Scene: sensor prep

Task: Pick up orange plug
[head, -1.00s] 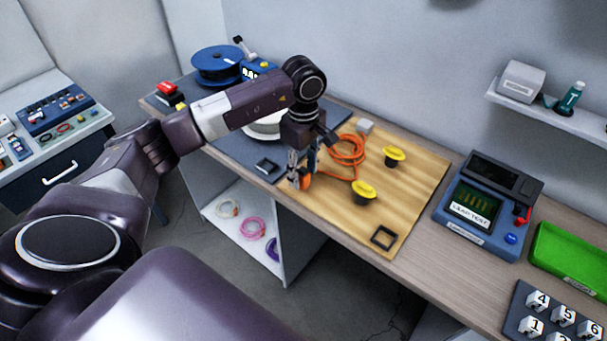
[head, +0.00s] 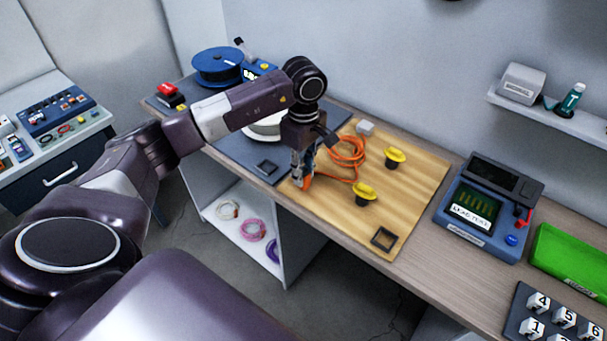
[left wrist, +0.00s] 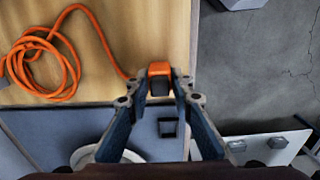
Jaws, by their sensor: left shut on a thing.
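The orange plug (left wrist: 159,70) shows in the left wrist view, between the fingertips of my left gripper (left wrist: 159,88). In the head view my left gripper (head: 301,181) points down at the near left edge of the wooden board (head: 412,195), shut on the plug, which is mostly hidden there by the fingers. An orange cable (head: 347,152) runs from the plug to a loose coil on the board; it also shows in the left wrist view (left wrist: 70,60). I cannot tell whether the plug touches the board. My right gripper is not in view.
Two yellow-topped black pieces (head: 364,193) (head: 394,157) stand on the board, with a dark square frame (head: 383,238) at its near corner. A dark grey mat (head: 235,145) lies to the left. A blue tester (head: 485,210) and a green tray (head: 570,262) stand right.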

